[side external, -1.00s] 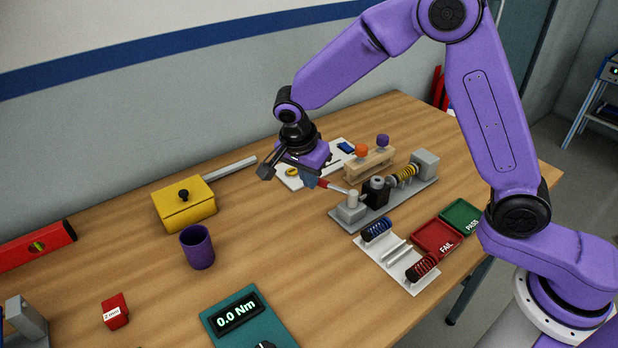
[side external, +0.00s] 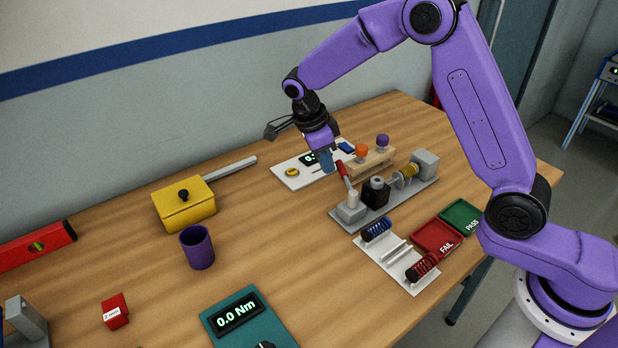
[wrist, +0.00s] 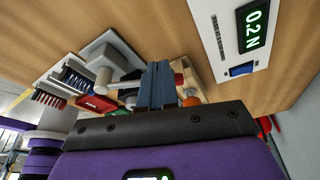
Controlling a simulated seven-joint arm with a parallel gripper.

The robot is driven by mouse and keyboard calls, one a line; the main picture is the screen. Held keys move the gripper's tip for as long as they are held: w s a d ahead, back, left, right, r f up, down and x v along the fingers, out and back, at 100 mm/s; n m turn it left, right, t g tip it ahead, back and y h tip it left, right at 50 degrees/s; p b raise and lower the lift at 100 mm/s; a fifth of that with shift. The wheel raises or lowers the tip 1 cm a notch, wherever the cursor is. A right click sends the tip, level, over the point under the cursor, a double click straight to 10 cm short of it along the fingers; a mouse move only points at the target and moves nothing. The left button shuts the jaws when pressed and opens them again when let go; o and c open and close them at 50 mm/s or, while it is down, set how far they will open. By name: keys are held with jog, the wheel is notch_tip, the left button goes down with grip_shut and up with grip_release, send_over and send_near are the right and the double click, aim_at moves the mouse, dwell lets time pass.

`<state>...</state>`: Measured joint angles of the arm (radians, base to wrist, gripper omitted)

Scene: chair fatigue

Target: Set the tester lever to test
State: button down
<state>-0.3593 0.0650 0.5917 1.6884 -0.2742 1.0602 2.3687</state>
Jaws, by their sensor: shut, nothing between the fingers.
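The tester (side external: 376,196) is a grey base with a black block, a yellow spring and a grey end block.
A white panel with a display (side external: 291,178) lies behind my gripper. A wooden stand with orange and purple knobs (side external: 371,162) is behind the tester. A spring rack (side external: 396,262), red FAIL tray (side external: 436,236) and green PASS tray (side external: 461,215) lie in front. Left are a yellow box (side external: 186,208) and purple cup (side external: 197,250).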

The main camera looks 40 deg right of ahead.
jog(key=shift+d, duration=0.65)
jog(key=shift+s+d, duration=0.1)
jog(key=w+a+r, duration=0.3)
jog(key=a+r, duration=0.3)
jog(key=r, duration=0.4)
jog(key=shift+a+r, duration=0.2)
jog(key=shift+a, duration=0.05)
dwell(0.4)
